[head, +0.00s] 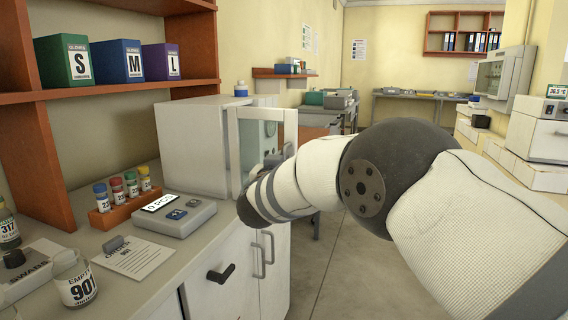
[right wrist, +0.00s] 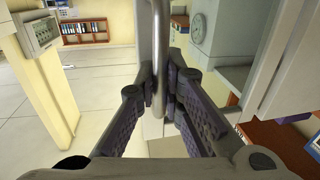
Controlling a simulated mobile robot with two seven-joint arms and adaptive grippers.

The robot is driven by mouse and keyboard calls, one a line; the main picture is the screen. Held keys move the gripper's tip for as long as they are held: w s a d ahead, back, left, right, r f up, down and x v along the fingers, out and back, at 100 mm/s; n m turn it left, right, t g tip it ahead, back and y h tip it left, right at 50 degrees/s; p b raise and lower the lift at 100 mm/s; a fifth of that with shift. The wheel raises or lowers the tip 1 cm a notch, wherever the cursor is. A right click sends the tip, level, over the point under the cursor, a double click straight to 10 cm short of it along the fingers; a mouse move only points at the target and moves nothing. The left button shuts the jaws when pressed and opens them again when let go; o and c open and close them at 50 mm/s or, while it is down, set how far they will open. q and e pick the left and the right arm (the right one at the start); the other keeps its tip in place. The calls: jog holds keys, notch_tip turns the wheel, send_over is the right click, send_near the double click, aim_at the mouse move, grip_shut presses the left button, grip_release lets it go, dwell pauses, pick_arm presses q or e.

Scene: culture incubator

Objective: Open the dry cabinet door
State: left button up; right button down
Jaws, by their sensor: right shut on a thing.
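The dry cabinet (head: 190,148) is a white box on the left counter, with its front facing right. Its door (head: 291,130) has a pale frame and a glass pane, and appears to stand ajar, its outer edge away from the box. My right gripper (right wrist: 168,88) is shut on the upright door handle (right wrist: 158,58), a light bar between the fingers in the right wrist view. In the head view my right forearm and wrist hide most of the gripper and the handle. My left gripper is in neither view.
On the counter stand a scale (head: 174,216), a rack of capped vials (head: 122,204) and a jar (head: 74,280). A shelf (head: 110,92) with glove boxes hangs above. The floor (head: 345,270) right of the counter is clear. A white device (head: 538,130) stands at the right.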

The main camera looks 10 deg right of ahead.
jog(key=shift+s+a, duration=0.15)
dwell(0.3)
jog(key=c, duration=2)
grip_release()
jog(key=shift+o, duration=0.2)
jog(key=v, duration=1.2)
jog(key=shift+f, duration=0.1)
